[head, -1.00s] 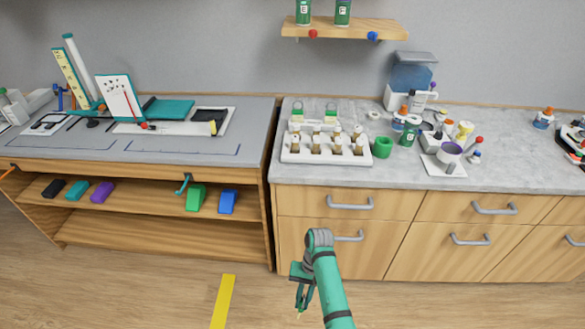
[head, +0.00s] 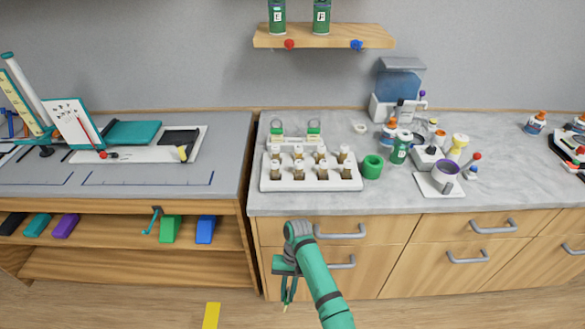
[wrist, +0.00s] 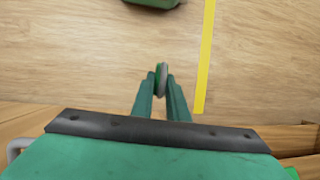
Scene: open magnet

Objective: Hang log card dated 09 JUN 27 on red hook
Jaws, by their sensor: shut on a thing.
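My gripper (head: 287,292) hangs low in front of the wooden cabinet, below counter height. In the wrist view the fingers (wrist: 161,88) are closed on a thin thing (wrist: 161,75), seen edge-on, with green and grey on it; it may be a log card, but no date can be read. Two tags with grey rings and green bands, a left one (head: 277,134) and a right one (head: 314,134), stand behind the white vial rack. The red hook (head: 289,44) is a round knob on the front edge of the wall shelf, clear of my gripper.
A blue hook (head: 357,45) sits to the right on the same wooden shelf (head: 325,38), with green bottles above. The white rack (head: 310,184) of vials and a green ring-shaped holder (head: 372,167) stand on the counter below. Drawer handles (head: 340,232) stick out near my arm.

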